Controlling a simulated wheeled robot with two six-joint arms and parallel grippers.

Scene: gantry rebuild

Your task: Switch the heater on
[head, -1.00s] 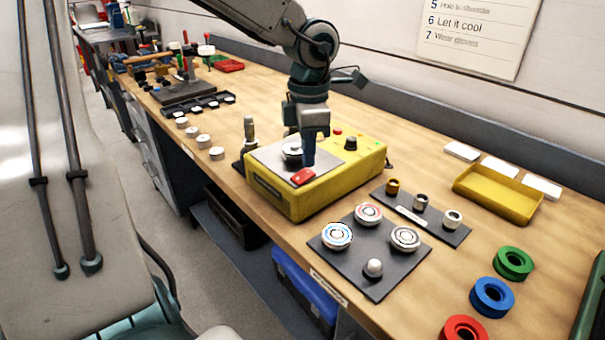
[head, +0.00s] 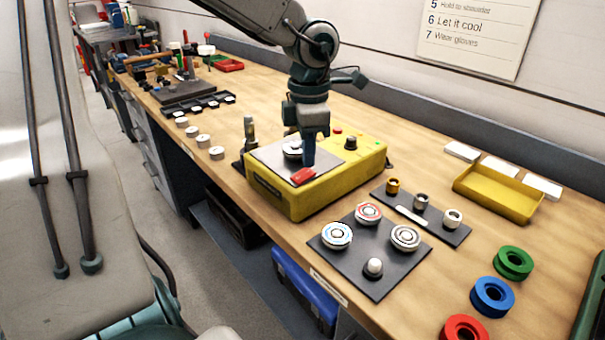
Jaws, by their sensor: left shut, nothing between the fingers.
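The yellow heater (head: 291,207) stands on the bench with a grey top plate (head: 270,157). A red rocker switch (head: 302,176) sits at the plate's front edge. A round metal piece (head: 292,150) is on the plate, partly hidden behind my gripper. A black knob (head: 350,143) and small coloured lamps are on the right of its top. My right gripper is not in view.
A dark plate (head: 381,288) with round discs lies in front of the heater, near the bench edge. A yellow tray (head: 494,197) and coloured rings (head: 492,295) are to the right. An upright dark tool (head: 249,132) stands close to the heater's left.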

